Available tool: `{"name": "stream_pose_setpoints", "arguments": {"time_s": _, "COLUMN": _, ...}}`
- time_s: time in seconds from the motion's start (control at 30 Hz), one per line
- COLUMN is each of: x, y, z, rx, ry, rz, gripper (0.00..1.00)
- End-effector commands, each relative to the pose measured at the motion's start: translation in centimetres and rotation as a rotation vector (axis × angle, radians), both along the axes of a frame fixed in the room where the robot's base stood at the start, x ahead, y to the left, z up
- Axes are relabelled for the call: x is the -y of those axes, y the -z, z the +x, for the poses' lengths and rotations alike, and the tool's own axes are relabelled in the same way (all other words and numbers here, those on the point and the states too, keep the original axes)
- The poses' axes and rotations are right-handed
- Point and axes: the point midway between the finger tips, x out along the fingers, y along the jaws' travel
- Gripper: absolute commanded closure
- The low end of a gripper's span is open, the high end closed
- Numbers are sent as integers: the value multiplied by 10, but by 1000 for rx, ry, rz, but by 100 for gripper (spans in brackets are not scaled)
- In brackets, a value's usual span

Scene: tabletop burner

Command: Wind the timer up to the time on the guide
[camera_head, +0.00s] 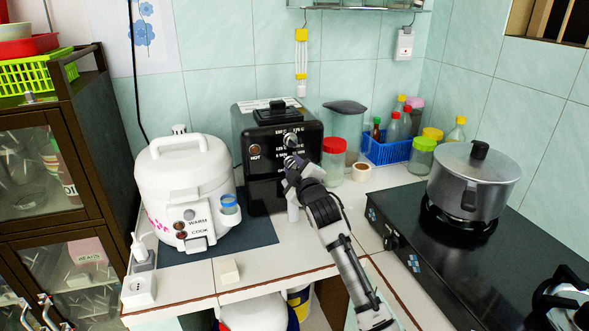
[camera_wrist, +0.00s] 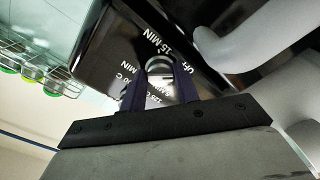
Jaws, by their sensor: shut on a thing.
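The black appliance (camera_head: 263,130) stands against the tiled wall, with white time and temperature print on its front. My gripper (camera_wrist: 160,75) has its two dark fingers shut on a silver round knob (camera_wrist: 159,65) on that front, which I take to be the timer knob. Printed guide lines (camera_wrist: 173,47) around it include "15 MIN"; parts of the print are hidden by the fingers. In the head view my gripper (camera_head: 291,160) covers the middle of the front, and the pointer mark on the knob cannot be made out.
A white rice cooker (camera_head: 185,190) stands close to the left. To the right are a red-lidded jar (camera_head: 334,160), a roll of tape (camera_head: 362,172) and a blue basket (camera_head: 386,150) of bottles. A stove with a pot (camera_head: 472,185) fills the right side.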

Motion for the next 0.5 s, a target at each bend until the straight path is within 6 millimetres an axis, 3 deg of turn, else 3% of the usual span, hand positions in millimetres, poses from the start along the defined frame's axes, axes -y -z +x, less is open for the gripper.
{"name": "stream_pose_setpoints", "arguments": {"time_s": 0.5, "x": -2, "y": 3, "z": 0, "rx": -124, "ry": -3, "rz": 377, "gripper": 92}}
